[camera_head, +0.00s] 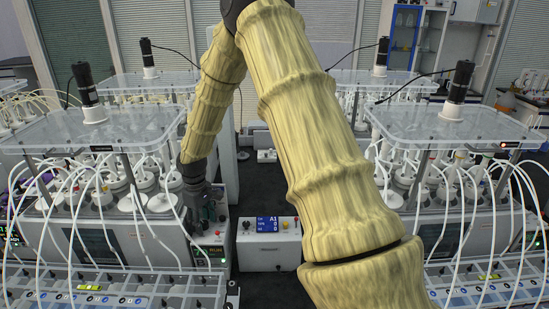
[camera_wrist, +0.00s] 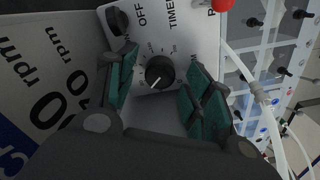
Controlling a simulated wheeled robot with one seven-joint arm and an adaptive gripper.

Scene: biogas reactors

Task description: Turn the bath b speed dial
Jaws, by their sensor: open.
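A round black dial (camera_wrist: 159,72) with a white pointer line and a printed scale sits on a light panel in the wrist view. My gripper (camera_wrist: 161,78) is open, its green finger pads on either side of the dial. A gap shows between the pads and the dial, and I cannot tell how deep the fingertips reach. In the head view my gripper (camera_head: 208,207) is at the front right corner of the left bath unit (camera_head: 185,247), low over its panel. The dial is hidden there. No bath letter is legible on the panel.
Another black knob (camera_wrist: 117,20) and a red button (camera_wrist: 222,4) are near the dial. Tubes (camera_wrist: 262,95) hang at the right. A control box (camera_head: 272,244) with a blue display stands between the left unit and the right bath unit (camera_head: 460,232).

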